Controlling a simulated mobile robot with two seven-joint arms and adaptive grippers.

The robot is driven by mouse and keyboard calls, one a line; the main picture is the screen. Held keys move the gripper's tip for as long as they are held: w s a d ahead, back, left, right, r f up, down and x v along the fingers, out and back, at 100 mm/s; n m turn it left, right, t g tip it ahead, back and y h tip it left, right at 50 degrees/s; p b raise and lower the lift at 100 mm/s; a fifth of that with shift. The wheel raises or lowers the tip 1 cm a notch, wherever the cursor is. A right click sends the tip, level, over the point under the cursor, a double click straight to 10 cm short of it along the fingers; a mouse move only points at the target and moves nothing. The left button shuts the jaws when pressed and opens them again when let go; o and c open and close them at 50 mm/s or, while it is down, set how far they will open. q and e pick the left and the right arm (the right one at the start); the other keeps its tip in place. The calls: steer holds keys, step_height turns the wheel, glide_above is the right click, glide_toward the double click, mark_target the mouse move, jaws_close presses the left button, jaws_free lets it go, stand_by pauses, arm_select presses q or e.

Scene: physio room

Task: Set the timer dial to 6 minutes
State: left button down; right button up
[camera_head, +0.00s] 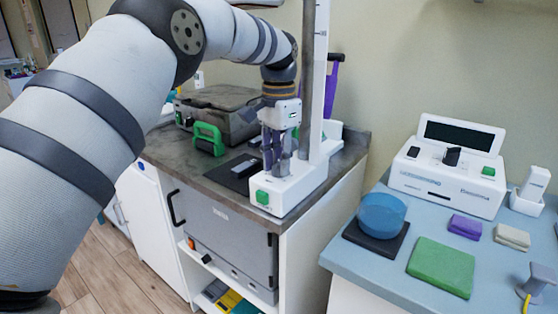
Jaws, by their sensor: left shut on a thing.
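My left gripper (277,167) points down over a white unit (312,183) with a green button (262,197) on the dark counter. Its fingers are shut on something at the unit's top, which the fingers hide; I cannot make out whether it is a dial. On the blue-grey counter at right stands a white console (447,181) with a dark screen (459,136), a black knob (452,156) and a green button (488,171). The gripper is well apart from this console. Dial markings are too small to read. My right gripper is not in view.
A grey case (221,103) with a green handle (208,139) lies behind the gripper. A white upright post (319,80) rises close beside it. A blue round tub (381,214), green pad (441,267) and purple block (465,227) lie on the right counter.

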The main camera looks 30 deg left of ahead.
arm_select(q)
steer(key=m, duration=0.4)
steer(key=shift+f+m, duration=0.15)
steer(key=shift+m, duration=0.15)
steer(key=m, duration=1)
steer(key=shift+m, duration=2.2)
steer(key=c, duration=1.3)
jaws_free()
steer(key=shift+r, duration=3.8)
